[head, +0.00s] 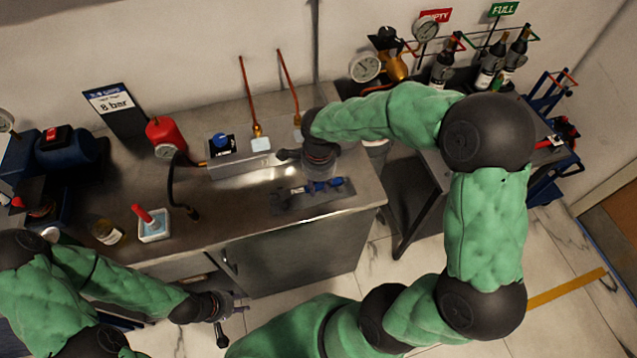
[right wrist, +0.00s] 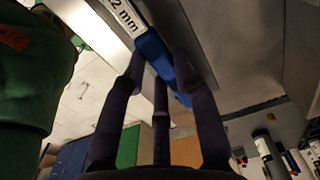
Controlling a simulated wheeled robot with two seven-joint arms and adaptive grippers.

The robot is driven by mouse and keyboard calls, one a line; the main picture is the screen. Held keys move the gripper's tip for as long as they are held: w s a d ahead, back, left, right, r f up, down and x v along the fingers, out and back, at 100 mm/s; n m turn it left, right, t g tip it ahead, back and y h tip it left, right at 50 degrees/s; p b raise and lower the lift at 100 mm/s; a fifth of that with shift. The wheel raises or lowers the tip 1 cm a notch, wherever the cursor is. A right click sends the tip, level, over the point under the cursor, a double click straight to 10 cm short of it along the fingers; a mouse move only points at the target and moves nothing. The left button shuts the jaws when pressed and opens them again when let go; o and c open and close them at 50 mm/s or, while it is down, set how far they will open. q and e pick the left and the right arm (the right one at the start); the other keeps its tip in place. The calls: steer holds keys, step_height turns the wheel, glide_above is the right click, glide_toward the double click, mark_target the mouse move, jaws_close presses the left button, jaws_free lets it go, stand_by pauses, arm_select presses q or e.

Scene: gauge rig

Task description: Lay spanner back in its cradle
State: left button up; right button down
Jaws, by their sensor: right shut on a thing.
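My right gripper (head: 318,172) is over the right part of the steel bench, pointing down. In the right wrist view, its three dark fingers (right wrist: 160,80) are shut around the blue handle of the spanner (right wrist: 154,48). A white label reading "2 mm" shows beside the handle. In the head view the spanner (head: 333,184) lies along a dark grey plate (head: 290,204), which looks like its cradle. I cannot tell whether it touches the plate or is just above it. My left gripper (head: 233,312) is open and empty, in front of the bench edge.
A steel block with a blue knob (head: 221,140) stands behind the plate, with copper pipes (head: 250,95) beyond. A black hose (head: 177,180), a red cylinder (head: 165,132) and a white tray (head: 154,232) are to the left. Bottles (head: 487,72) stand at the back right.

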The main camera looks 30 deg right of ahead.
steer(key=c, duration=0.9)
jaws_free()
step_height(320, 180, up, 12)
